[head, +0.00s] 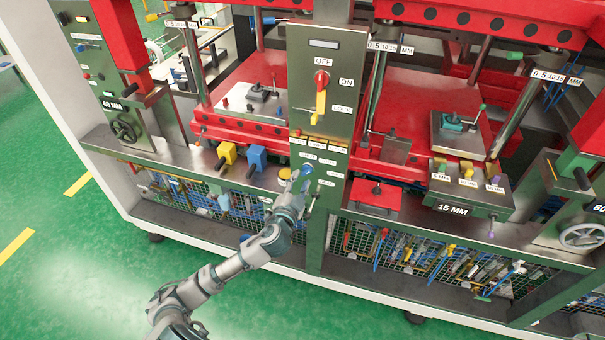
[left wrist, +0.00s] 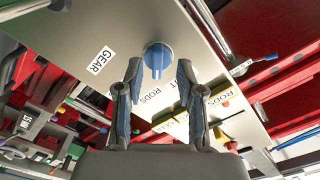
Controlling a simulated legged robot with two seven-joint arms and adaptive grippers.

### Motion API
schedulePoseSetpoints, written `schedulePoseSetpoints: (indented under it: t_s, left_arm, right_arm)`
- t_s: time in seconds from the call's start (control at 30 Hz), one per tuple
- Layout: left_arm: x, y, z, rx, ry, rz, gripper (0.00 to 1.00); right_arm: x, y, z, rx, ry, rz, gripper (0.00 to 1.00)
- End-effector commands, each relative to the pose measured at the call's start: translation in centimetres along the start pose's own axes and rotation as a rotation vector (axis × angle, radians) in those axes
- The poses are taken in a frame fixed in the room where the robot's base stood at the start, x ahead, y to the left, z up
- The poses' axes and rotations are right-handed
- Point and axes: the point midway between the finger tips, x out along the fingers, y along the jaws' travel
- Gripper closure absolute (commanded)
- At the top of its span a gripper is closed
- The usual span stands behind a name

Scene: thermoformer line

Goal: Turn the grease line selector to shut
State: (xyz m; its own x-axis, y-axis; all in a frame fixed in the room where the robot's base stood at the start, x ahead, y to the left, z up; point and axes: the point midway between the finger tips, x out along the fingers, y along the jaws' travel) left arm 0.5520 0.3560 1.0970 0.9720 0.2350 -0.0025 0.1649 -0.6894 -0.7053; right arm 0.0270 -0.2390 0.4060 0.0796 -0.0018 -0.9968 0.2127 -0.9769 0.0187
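A round blue selector knob with a raised grip ridge (left wrist: 158,54) sits on the grey panel in the left wrist view. Labels reading GEAR and RODS stand around it, and another label is partly hidden by a finger. In the head view the knob (head: 307,169) is on the lower part of the central green-grey column, among small white labels. My left gripper (left wrist: 159,68) is open, its two fingers apart on either side of the knob's near edge; I cannot tell whether they touch it. In the head view the left gripper (head: 301,184) is at the knob and partly covers it. My right gripper is not in view.
Above on the column are a red rotary switch (head: 321,80) and a yellow lever (head: 320,105). Yellow (head: 227,153) and blue (head: 257,157) handles stand to the left. A red box (head: 376,195) is to the right. Mesh bins of tools (head: 440,255) lie below.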

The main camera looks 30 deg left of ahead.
Motion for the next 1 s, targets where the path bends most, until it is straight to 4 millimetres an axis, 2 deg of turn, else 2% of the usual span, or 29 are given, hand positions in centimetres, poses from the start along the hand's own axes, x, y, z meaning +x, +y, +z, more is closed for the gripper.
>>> schedulePoseSetpoints:
  t_s: [0.1, 0.2, 0.57, 0.63, 0.73, 1.0]
  left_arm:
    - [1.9, 0.0, -0.2, -0.001, 0.001, -0.001, 0.62]
    - [2.9, 0.0, -0.1, -0.001, 0.001, 0.0, 0.62]
    - [3.6, -0.1, 0.3, -0.004, 0.0, 0.001, 0.62]
    - [3.6, -0.1, 0.2, -0.003, 0.0, 0.001, 0.75]
    - [3.5, -0.1, 0.2, -0.003, 0.0, 0.001, 1.0]
    - [3.5, 0.0, 0.0, -0.007, 0.001, 0.0, 1.0]
  right_arm:
    - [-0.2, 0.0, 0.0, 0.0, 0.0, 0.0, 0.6]
    - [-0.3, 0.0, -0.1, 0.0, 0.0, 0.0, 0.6]
    - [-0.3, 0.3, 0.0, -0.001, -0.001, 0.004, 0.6]
    - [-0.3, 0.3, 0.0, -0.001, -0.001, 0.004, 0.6]
    - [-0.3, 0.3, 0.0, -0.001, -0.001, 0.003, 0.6]
    - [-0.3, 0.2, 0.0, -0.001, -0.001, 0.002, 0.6]
